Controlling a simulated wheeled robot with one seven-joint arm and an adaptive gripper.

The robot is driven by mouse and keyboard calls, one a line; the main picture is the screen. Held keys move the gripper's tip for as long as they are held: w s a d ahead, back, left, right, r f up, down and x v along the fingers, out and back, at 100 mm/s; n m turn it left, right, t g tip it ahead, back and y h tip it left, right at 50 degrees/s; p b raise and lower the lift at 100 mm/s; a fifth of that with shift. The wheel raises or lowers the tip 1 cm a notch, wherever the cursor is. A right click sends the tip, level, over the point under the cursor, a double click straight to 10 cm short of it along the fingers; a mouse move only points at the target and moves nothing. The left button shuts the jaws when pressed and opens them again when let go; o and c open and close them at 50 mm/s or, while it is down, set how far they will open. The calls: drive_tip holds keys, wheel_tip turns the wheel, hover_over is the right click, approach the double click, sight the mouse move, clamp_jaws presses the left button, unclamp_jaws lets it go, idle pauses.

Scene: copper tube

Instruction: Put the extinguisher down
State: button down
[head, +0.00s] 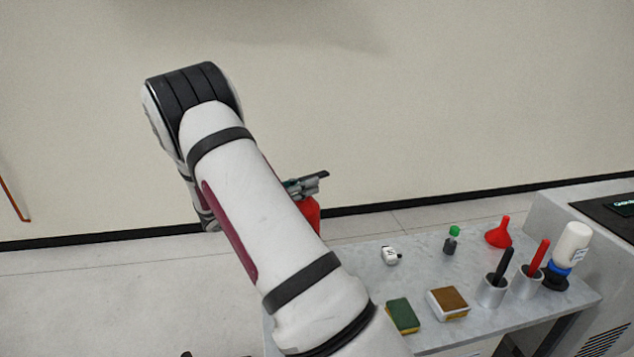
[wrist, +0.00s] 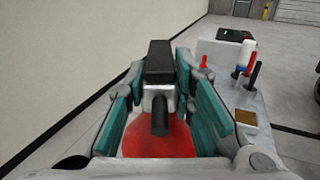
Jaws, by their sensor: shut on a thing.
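The red extinguisher (head: 309,213) shows in the head view just behind my arm, with its grey and black valve and lever on top. My arm hides most of its body. In the wrist view the extinguisher (wrist: 160,137) sits between the teal finger pads of my gripper (wrist: 160,112), its black lever and nozzle pointing at the camera. My gripper is shut on it around the neck and upper body. In the head view the extinguisher appears beside the left end of the table; whether its base touches anything is hidden.
A grey marble table (head: 440,262) stands at the right. It holds a small white item (head: 390,256), a green-capped bottle (head: 452,240), a red funnel (head: 499,233), sponges (head: 403,316), tool cups and a white squeeze bottle (head: 571,247). A grey machine stands beyond. The floor at left is clear.

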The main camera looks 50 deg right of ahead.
wheel_tip(320, 180, down, 7)
drive_tip(key=shift+r, duration=0.2)
idle(0.4)
drive_tip(key=shift+f, duration=0.1)
drive_tip(key=c, duration=1.8)
unclamp_jaws()
drive_tip(key=shift+f, duration=0.2)
drive_tip(key=o, duration=0.4)
drive_tip(key=shift+o, duration=0.2)
drive_tip(key=shift+r, duration=0.1)
